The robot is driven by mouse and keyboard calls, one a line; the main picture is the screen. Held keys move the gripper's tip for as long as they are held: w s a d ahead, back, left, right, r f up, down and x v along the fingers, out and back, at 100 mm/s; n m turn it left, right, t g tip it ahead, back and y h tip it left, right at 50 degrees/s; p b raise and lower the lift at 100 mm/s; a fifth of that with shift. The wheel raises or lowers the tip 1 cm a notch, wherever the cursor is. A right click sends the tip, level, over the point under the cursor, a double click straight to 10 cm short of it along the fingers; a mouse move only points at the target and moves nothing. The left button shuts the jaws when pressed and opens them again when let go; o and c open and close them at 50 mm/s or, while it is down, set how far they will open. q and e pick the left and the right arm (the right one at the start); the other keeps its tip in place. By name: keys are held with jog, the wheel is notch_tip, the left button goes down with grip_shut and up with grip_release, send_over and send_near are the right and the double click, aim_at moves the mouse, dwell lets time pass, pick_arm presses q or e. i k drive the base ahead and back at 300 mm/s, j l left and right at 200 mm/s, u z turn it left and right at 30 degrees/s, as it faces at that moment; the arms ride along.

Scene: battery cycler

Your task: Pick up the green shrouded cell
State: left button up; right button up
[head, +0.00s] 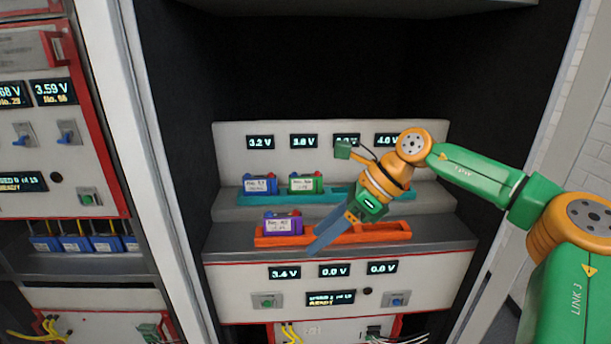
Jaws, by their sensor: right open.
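The green shrouded cell (305,183) stands in the teal tray (255,199) on the upper step of the cycler, with a white label on its front. A blue cell (260,184) stands to its left in the same tray. My right gripper (313,249) reaches in from the right and points down and left. Its fingers are open and empty, in front of the orange tray (390,231), below and apart from the green cell. The gap between the fingers is hard to see from this angle. My left gripper is not in view.
A purple cell (283,222) stands at the left of the orange tray, close to my right gripper's fingers. Voltage displays (303,142) line the back panel, one partly hidden by my arm. The dark cabinet wall (185,150) bounds the left side.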

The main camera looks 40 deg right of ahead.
aim_at(299, 183)
jog(key=i+l, duration=0.95)
jog(key=l, duration=0.05)
